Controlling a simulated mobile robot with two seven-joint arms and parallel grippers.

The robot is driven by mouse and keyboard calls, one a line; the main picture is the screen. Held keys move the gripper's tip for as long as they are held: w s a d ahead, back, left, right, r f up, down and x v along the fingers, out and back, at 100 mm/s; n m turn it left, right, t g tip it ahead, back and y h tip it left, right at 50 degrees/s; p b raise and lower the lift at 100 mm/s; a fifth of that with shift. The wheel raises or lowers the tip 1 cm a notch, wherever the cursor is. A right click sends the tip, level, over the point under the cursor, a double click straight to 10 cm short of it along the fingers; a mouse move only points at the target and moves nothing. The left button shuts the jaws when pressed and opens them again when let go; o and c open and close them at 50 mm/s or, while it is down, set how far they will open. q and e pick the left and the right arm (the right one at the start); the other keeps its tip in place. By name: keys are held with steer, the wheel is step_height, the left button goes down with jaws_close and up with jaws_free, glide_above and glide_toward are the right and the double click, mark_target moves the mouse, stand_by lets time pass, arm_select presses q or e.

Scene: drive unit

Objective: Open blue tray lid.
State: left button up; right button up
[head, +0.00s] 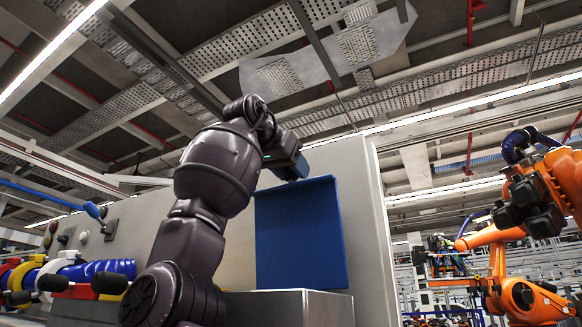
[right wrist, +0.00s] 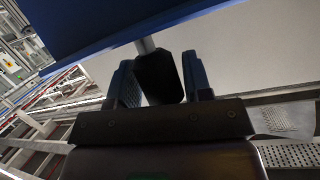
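The blue tray lid (head: 300,235) stands upright above a grey metal block, against a pale panel. In the right wrist view the blue lid (right wrist: 120,22) crosses the top. A black handle (right wrist: 158,78) joins it by a short silver rod. The tray itself does not show. My left gripper is not in view.
The grey metal block (head: 285,308) is below the lid, and the pale panel (head: 365,215) stands behind it. Blue, red and yellow cylindrical parts (head: 95,270) lie at the left. Orange robot arms (head: 495,240) stand at the right. The space above the lid looks clear.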

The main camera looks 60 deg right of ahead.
steer(key=shift+o, duration=1.1)
steer(key=shift+d+f, duration=0.15)
steer(key=shift+d, duration=0.05)
steer(key=shift+o, duration=0.2)
steer(key=shift+d, duration=0.15)
steer(key=v, duration=1.1)
